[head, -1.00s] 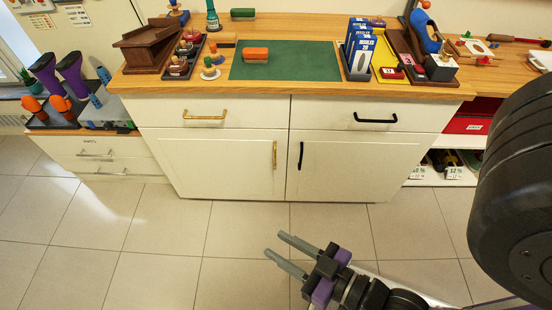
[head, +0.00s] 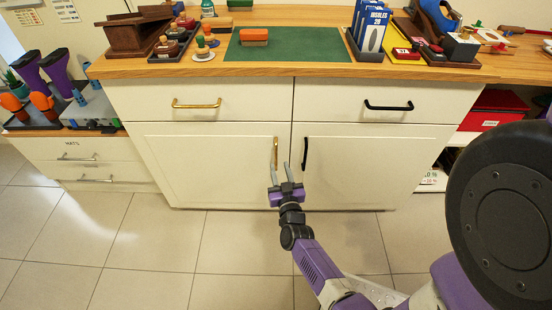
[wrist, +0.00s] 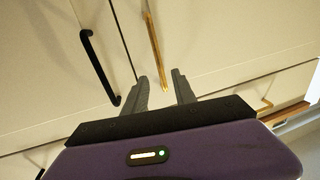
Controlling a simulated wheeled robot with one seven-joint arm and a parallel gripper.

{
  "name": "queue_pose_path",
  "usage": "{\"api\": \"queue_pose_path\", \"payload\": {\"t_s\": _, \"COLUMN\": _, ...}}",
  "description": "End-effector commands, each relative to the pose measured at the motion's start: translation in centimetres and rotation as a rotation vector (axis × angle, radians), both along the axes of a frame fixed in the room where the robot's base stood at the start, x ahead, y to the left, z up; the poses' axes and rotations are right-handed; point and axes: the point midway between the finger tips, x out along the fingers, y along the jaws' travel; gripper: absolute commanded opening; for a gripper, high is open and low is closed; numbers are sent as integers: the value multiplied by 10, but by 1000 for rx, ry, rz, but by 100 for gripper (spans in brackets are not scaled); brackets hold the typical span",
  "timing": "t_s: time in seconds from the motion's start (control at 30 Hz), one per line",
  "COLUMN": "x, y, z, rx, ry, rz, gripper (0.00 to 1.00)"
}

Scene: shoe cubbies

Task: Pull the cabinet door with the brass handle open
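The left cabinet door (head: 205,165) is white and shut, with a vertical brass handle (head: 275,153) near its right edge. The brass handle also shows in the wrist view (wrist: 154,50). The right door (head: 375,165) is shut and has a vertical black handle (head: 305,153), which the wrist view shows at left (wrist: 98,68). My gripper (head: 280,172) is open and empty in front of the doors, just below the brass handle's lower end. In the wrist view its fingertips (wrist: 160,80) are spread apart and the brass handle rises beyond them. I see no contact with it.
Above the doors are two drawers, one with a brass pull (head: 197,105) and one with a black pull (head: 388,107). The wooden counter (head: 190,68) holds a green mat and several items. Low drawers (head: 85,160) stand at left. The tiled floor before the left door is clear.

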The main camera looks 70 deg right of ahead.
Motion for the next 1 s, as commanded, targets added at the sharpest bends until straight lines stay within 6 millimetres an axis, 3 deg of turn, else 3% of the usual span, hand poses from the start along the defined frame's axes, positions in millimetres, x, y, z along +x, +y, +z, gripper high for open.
{"api": "queue_pose_path", "payload": {"t_s": 0.4, "x": 33, "y": -49, "z": 0, "rx": -1, "ry": -1, "rz": 2, "gripper": 33}}
{"api": "queue_pose_path", "payload": {"t_s": 0.83, "x": 40, "y": -59, "z": 1, "rx": 1, "ry": 1, "rz": 3, "gripper": 33}}
{"api": "queue_pose_path", "payload": {"t_s": 0.87, "x": 40, "y": -59, "z": 1, "rx": 1, "ry": 1, "rz": 3, "gripper": 31}}
{"api": "queue_pose_path", "payload": {"t_s": 1.0, "x": 40, "y": -58, "z": 1, "rx": 1, "ry": 1, "rz": 3, "gripper": 3}}
